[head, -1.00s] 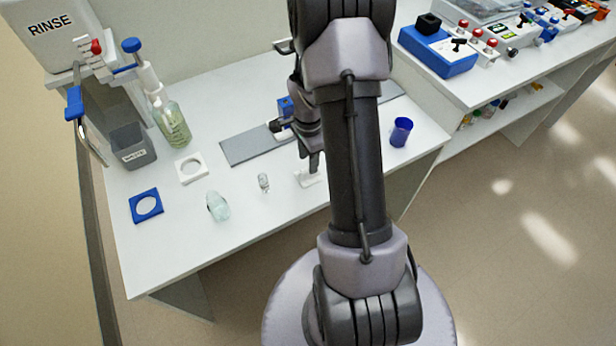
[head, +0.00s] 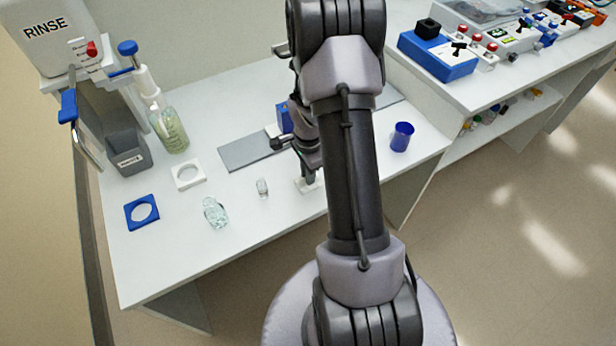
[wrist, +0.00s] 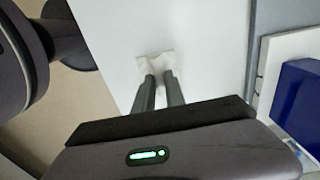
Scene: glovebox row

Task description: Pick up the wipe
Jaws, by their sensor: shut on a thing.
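The wipe (wrist: 154,62) is a small white crumpled cloth on the white bench. In the wrist view it lies between and just beyond the tips of my gripper (wrist: 159,77). The fingers are close together and shut on it. In the head view my gripper (head: 309,178) points down at the bench, and the wipe (head: 300,187) shows as a pale patch at the fingertips. My arm hides part of the bench behind it. I cannot tell whether the wipe is clear of the surface.
A small glass vial (head: 262,187) and a clear glass bottle (head: 215,212) stand left of my gripper. A blue cup (head: 401,137) stands to the right. A grey mat (head: 246,151), a white ring holder (head: 188,175), a blue ring holder (head: 142,212) and a waste bin (head: 128,152) are on the bench.

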